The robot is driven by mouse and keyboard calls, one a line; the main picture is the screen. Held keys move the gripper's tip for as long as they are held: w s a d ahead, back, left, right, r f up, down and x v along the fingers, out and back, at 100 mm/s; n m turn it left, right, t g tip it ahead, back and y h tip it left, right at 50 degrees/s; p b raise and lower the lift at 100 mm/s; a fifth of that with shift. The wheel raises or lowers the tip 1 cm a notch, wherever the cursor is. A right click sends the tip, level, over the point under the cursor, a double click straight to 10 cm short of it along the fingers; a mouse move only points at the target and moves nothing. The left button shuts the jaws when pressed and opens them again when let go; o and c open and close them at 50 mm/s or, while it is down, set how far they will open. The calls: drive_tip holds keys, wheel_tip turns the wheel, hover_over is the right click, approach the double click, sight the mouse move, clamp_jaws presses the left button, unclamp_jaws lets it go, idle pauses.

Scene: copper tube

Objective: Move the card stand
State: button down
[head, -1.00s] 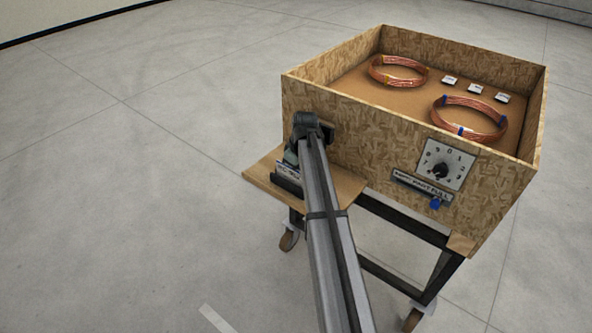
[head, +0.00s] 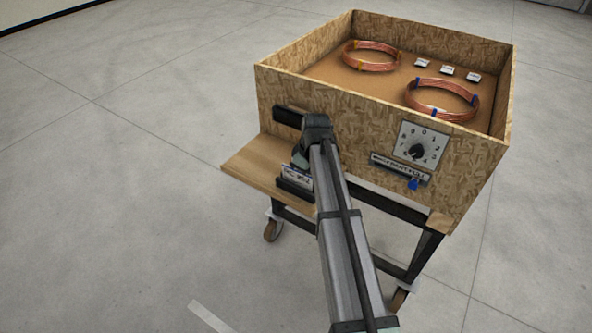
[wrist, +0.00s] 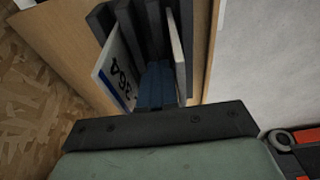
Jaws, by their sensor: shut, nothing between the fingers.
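The card stand (head: 296,186) is a dark holder with a white lettered card, on the right part of the wooden shelf (head: 250,160) fixed to the box's front. In the wrist view the stand (wrist: 105,20) shows dark upright slats, a white card (wrist: 115,72) with black characters at left and a pale card edge (wrist: 177,45) at right. My gripper (wrist: 154,82) is shut, its blue fingers together between the two cards, close to the slats. Contact with the stand cannot be told. In the head view my arm's end partly hides the stand and hides the fingertips.
The chipboard box (head: 340,135) stands on a wheeled dark frame. It holds two copper coils (head: 371,56) and several small white blocks. A dial (head: 421,145) and a blue knob (head: 413,184) are on its front. A dark fitting (head: 287,117) sits beside my arm's end. The shelf's left part is clear.

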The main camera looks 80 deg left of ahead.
drive_tip(key=shift+w+d+f, duration=0.2)
drive_tip(key=shift+d+f, duration=0.1)
drive_tip(key=shift+f, duration=0.1)
drive_tip(key=shift+a+r, duration=0.1)
drive_tip(key=shift+r, duration=0.5)
drive_tip(key=shift+w, duration=0.1)
drive_tip(key=w+d, duration=0.8)
drive_tip(key=shift+w+d+r, duration=0.15)
drive_tip(key=shift+d+r, duration=0.05)
